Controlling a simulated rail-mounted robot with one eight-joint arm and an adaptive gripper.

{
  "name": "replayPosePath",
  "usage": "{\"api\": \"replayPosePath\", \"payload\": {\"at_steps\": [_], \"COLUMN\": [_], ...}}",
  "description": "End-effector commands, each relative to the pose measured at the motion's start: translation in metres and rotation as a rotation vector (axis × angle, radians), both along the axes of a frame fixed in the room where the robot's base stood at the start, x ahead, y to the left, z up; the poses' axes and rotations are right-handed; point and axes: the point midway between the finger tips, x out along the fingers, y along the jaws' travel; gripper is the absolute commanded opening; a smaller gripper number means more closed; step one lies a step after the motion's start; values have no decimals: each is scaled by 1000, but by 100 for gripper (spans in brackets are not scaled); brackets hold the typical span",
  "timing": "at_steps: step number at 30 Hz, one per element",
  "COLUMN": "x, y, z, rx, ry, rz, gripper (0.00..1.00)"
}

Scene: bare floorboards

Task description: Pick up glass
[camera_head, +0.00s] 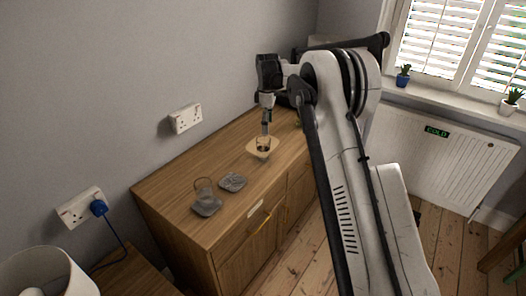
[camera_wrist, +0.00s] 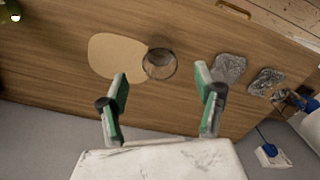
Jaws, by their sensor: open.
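A clear glass (camera_head: 263,143) stands at the tan mat on the wooden cabinet. In the wrist view the glass (camera_wrist: 159,64) shows as a round rim at the right edge of the tan mat (camera_wrist: 106,52). My gripper (camera_head: 266,130) points down above it. In the wrist view my gripper (camera_wrist: 162,80) has its two green-padded fingers wide apart, with nothing between them. The glass lies just beyond the fingertips, roughly centred between them. The exact height gap cannot be told. A second clear vessel (camera_head: 203,187) stands nearer the cabinet's left end, by a grey coaster.
Two grey stone-like coasters (camera_head: 232,182) (camera_head: 207,206) lie on the cabinet top (camera_head: 170,188), left of the mat. The wall with a socket (camera_head: 186,118) runs behind. A lamp shade (camera_head: 45,275) is at the lower left.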

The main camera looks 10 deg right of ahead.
Motion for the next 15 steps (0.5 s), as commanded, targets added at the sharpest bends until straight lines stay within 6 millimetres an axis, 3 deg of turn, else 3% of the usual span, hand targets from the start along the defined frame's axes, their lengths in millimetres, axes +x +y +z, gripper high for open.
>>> {"api": "replayPosePath", "payload": {"at_steps": [9, 15], "x": [1, 1], "y": [1, 1], "z": [-56, -74], "rx": [0, 0], "ry": [-1, -1], "rz": [-1, -2], "gripper": [66, 66]}}
